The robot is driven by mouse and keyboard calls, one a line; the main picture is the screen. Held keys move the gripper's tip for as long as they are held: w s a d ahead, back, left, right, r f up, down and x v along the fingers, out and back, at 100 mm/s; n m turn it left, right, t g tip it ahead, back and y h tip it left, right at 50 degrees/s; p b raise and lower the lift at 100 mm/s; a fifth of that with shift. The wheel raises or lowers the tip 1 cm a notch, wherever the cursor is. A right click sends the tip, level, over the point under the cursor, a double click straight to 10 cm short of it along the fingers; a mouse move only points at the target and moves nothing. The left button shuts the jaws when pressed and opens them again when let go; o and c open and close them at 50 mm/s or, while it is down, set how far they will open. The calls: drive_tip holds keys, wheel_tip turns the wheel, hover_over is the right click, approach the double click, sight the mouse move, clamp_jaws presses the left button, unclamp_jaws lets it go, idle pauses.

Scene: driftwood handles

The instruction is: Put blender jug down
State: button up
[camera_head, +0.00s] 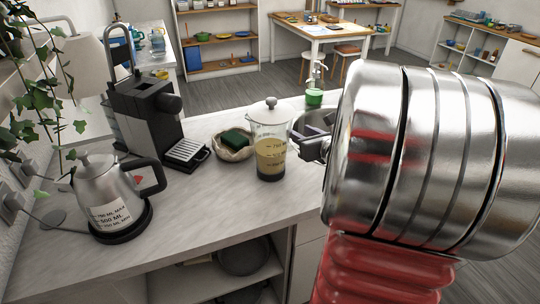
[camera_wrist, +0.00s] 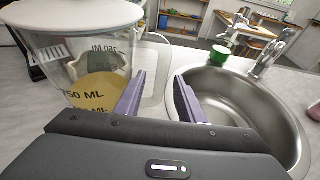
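The blender jug (camera_head: 271,150) is clear with a pale lid and a dark base, and holds tan liquid. It stands upright on the grey counter (camera_head: 210,205). In the wrist view the jug (camera_wrist: 95,70) fills the upper left, with its volume marks showing. My gripper (camera_head: 312,147) is just right of the jug in the head view. In the wrist view my gripper's two purple fingers (camera_wrist: 158,85) are apart, with a clear gap between them. A pale, see-through handle shape shows around that gap; I cannot tell whether a finger touches it.
A steel sink (camera_wrist: 235,95) with a tap lies right of the gripper. A green cup (camera_head: 314,97) is behind it. A bowl with a green sponge (camera_head: 235,140), a coffee machine (camera_head: 146,115) and a steel kettle (camera_head: 108,195) stand to the left. The front counter is clear.

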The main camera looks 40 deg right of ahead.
drive_tip(key=shift+w+d+f, duration=0.15)
drive_tip(key=shift+w, duration=0.35)
drive_tip(key=shift+c, duration=0.6)
clamp_jaws()
